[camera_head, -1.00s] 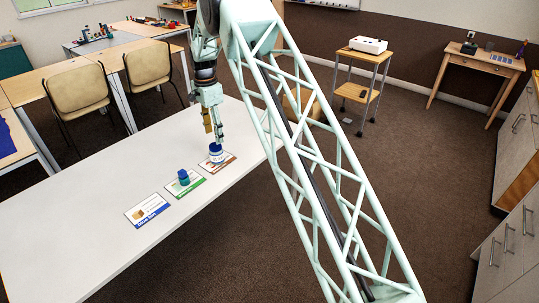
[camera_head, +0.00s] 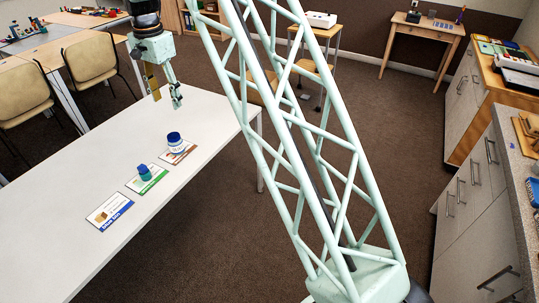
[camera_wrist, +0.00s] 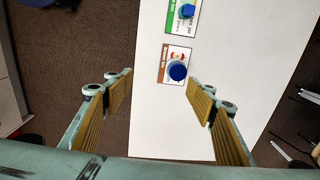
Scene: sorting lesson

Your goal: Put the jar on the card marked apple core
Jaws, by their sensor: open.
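The jar (camera_head: 173,140), white with a dark blue lid, stands upright on a card with a brown edge (camera_head: 187,151). In the wrist view the jar's lid (camera_wrist: 178,70) covers part of the brown-edged card (camera_wrist: 168,75), which shows a small red picture. My gripper (camera_head: 166,102) is open and empty above the table, apart from the jar. In the wrist view both fingers of my gripper (camera_wrist: 161,85) are spread wide, with the jar beyond their tips.
A green-edged card (camera_head: 152,182) with a small teal, blue-topped container (camera_head: 144,172) lies beside it, then a blue-edged card (camera_head: 110,211). The white table (camera_head: 60,230) is otherwise clear. Chairs (camera_head: 90,60) stand behind it; cabinets (camera_head: 470,200) line the right.

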